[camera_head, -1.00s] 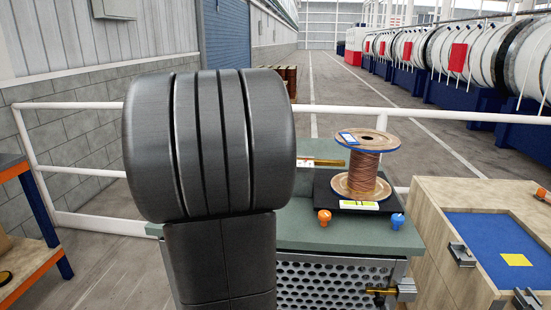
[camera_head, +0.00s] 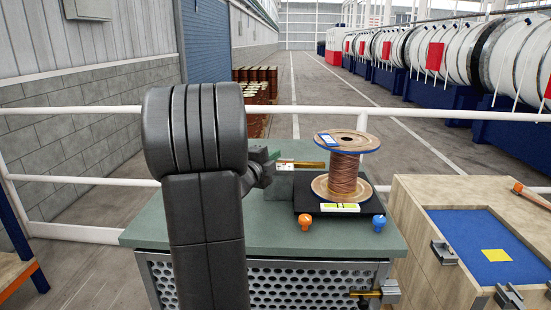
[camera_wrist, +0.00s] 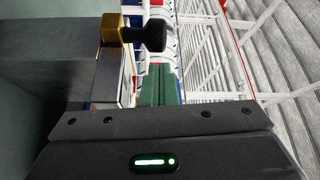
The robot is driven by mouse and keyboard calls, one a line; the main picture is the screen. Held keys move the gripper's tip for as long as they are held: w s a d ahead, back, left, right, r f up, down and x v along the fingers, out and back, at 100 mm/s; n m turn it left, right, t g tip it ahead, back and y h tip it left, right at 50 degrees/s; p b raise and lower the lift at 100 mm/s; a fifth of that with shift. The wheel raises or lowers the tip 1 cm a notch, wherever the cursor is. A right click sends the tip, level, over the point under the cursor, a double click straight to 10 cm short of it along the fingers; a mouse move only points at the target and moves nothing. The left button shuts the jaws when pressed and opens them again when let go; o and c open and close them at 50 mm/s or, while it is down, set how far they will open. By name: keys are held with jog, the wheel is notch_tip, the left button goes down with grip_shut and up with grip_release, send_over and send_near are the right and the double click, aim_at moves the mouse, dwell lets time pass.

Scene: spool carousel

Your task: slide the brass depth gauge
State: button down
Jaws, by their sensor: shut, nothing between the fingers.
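A brass rod (camera_head: 308,165), which looks like the depth gauge, lies level by a small white scale plate on the green-topped bench, left of the wire spool. In the wrist view a brass collar (camera_wrist: 124,27) with a black knob (camera_wrist: 146,37) sits past my fingertips, over a grey block. I cannot tell whether it is the same piece. My gripper (camera_wrist: 160,84) is shut and empty, its green fingers together just short of the knob, with no clear contact. In the head view my arm partly hides the gripper, left of the scale plate.
A copper wire spool (camera_head: 345,165) stands on a black base, with orange and blue knobs in front. Another brass rod (camera_head: 364,293) sits in a grey clamp on the bench front. A wooden cabinet (camera_head: 430,235) with a blue recess is at right. A white rail (camera_head: 90,181) runs behind.

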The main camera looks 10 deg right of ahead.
jog(key=shift+w+a+f, duration=0.15)
jog(key=shift+w+a, duration=0.15)
jog(key=shift+a, duration=0.45)
jog(key=shift+a, duration=0.15)
jog(key=a, duration=0.2)
jog(key=w+a, duration=0.1)
jog(key=a, duration=0.2)
jog(key=shift+w+a, duration=0.35)
jog(key=s+a+b, duration=0.1)
jog(key=s+a, duration=0.2)
jog(key=s, duration=0.6)
jog(key=shift+a, duration=0.15)
